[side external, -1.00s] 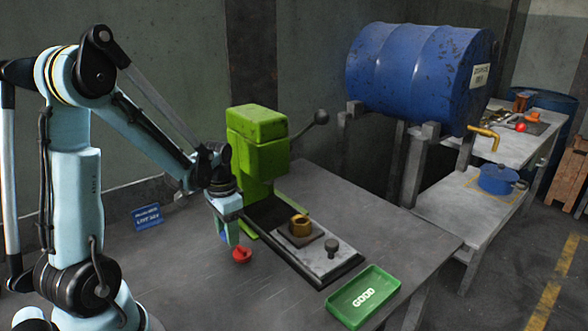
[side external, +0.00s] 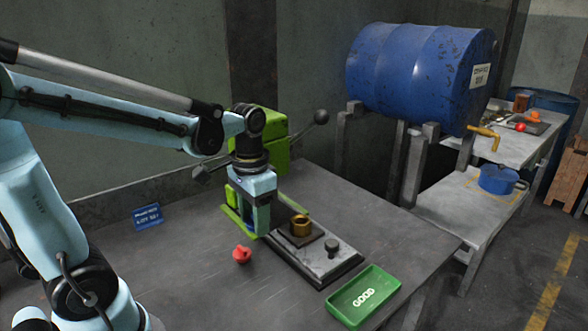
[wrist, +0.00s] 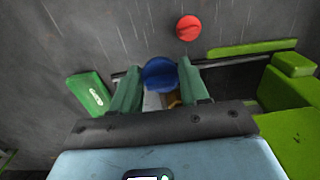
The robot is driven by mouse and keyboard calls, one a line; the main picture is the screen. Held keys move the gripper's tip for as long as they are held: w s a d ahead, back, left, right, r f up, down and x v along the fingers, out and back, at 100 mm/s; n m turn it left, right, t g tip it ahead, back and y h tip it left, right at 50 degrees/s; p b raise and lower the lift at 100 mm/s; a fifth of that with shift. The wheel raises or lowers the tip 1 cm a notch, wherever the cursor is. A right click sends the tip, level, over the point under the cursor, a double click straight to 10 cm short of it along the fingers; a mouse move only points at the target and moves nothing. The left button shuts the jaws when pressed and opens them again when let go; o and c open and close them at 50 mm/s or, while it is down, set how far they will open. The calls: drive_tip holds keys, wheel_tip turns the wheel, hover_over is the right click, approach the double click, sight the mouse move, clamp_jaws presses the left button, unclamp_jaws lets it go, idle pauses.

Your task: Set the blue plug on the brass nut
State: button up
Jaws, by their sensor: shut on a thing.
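The blue plug (wrist: 160,75) is between the two fingers of my gripper (wrist: 160,68) in the wrist view, and the gripper is shut on it. In the side external view my gripper (side external: 256,222) hangs in front of the green press, left of the brass nut and apart from it; the plug is hidden there. The brass nut (side external: 301,226) sits on a dark square block on the pale press bed, its top facing up and bare. In the wrist view only a sliver of the nut (wrist: 174,104) shows below the plug.
A red plug (side external: 242,255) lies on the bench left of the press bed (side external: 322,266). A small grey knob (side external: 332,245) stands on the bed, right of the nut. The green press (side external: 272,125) rises behind my gripper. A green tray (side external: 363,297) is at front right.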

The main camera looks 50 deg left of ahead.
drive_tip(key=shift+w+a+f, duration=0.3)
drive_tip(key=shift+w+f, duration=0.3)
drive_tip(key=shift+w, duration=1.6)
drive_tip(key=shift+w+a+f, duration=0.25)
drive_tip(key=shift+w+f, duration=0.35)
drive_tip(key=shift+w, duration=1.55)
drive_tip(key=shift+w+a+f, duration=0.3)
drive_tip(key=shift+w+f, duration=0.3)
drive_tip(key=shift+w, duration=1.6)
drive_tip(key=shift+f, duration=0.75)
drive_tip(key=o, duration=0.7)
drive_tip(key=shift+o, duration=0.2)
wheel_tip(320, 180, up, 10)
